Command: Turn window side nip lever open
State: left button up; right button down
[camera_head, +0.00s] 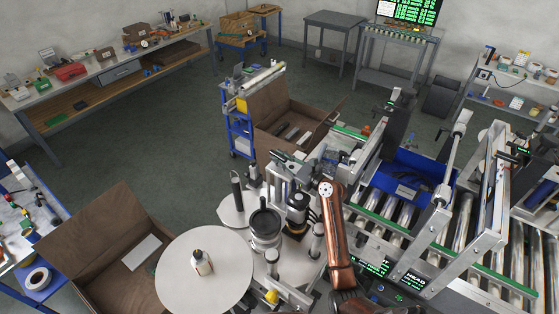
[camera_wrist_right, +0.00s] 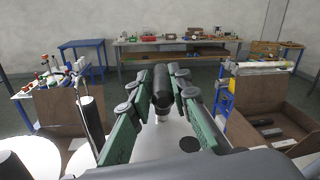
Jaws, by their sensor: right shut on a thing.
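The window side nip lever shows as a dark, rounded handle (camera_wrist_right: 163,88) between the fingertips of my right gripper (camera_wrist_right: 164,98) in the right wrist view. The green-sided fingers are closed on it from both sides. In the head view my right gripper (camera_head: 284,158) is at the upper part of the labeller, beyond the end of my copper-coloured arm. The lever is too small and covered there to make out its angle. The labeller's metal posts and dark rollers (camera_head: 297,207) stand just below the gripper. My left gripper is not in view.
A black upright rod (camera_head: 237,192) stands near the gripper. Open brown crates lie at lower left (camera_head: 95,235) and behind (camera_head: 270,100). A roller conveyor with a blue bin (camera_head: 400,175) is at right.

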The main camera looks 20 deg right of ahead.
jog(key=shift+d+r+n+y, duration=0.1)
jog(key=shift+d+n+y, duration=0.1)
jog(key=shift+n+y, duration=0.3)
jog(key=c, duration=1.8)
grip_release()
jog(key=shift+c, duration=0.2)
jog(key=v, duration=1.2)
jog(key=shift+w+d+r, duration=0.1)
jog(key=shift+r, duration=0.05)
